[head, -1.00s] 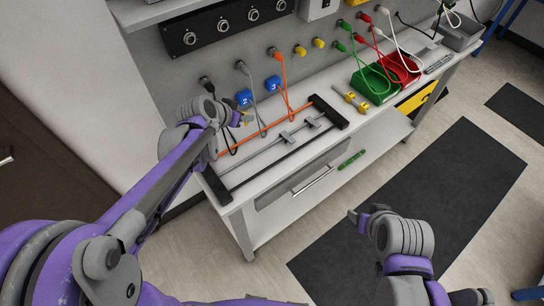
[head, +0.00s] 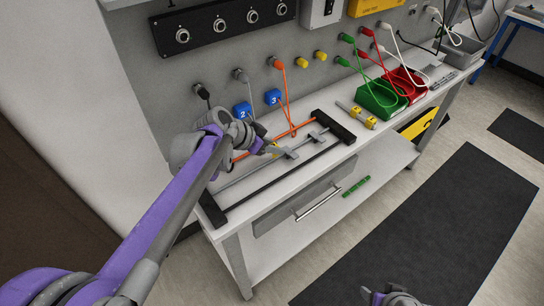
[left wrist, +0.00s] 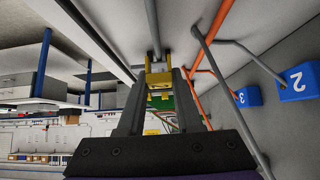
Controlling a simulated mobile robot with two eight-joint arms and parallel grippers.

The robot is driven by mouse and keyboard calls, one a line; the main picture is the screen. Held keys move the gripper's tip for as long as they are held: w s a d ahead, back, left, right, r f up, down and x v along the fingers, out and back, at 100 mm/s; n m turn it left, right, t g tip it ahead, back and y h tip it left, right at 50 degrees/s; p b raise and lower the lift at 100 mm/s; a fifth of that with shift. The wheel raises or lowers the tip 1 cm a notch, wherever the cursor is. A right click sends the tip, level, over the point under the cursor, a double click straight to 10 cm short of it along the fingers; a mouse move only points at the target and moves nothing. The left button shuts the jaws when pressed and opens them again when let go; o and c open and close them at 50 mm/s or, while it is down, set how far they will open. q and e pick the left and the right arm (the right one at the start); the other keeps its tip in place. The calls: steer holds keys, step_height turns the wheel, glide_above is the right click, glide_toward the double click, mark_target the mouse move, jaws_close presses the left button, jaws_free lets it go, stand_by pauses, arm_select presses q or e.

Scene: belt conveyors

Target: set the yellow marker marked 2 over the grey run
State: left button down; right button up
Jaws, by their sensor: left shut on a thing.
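My left gripper (head: 274,151) is shut on a small yellow marker (left wrist: 159,77), which shows between the fingertips in the left wrist view. No number is readable on it. The gripper is at the rack on the bench. The grey run (head: 245,174) is the middle bar between an orange and a black one. In the left wrist view the grey run (left wrist: 153,25) lines up with the marker; I cannot tell whether they touch. My right gripper (head: 393,299) shows only partly at the bottom edge, and its jaws are unclear.
The orange run (head: 300,127) lies behind and the black run (head: 285,178) in front. Grey clips (head: 290,153) sit by the grey run. Blue blocks marked 2 (head: 242,111) and 3 (head: 272,97) stand at the back. Green (head: 383,102) and red bins are to the right.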

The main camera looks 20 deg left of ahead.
mark_target(279, 156)
arm_select(q)
steer(key=shift+f, duration=1.6)
steer(key=shift+f, duration=0.15)
steer(key=c, duration=0.6)
jaws_free()
steer(key=shift+r, duration=0.25)
steer(key=p+v, duration=0.1)
steer(key=v, duration=1.1)
steer(key=shift+s+f, duration=0.1)
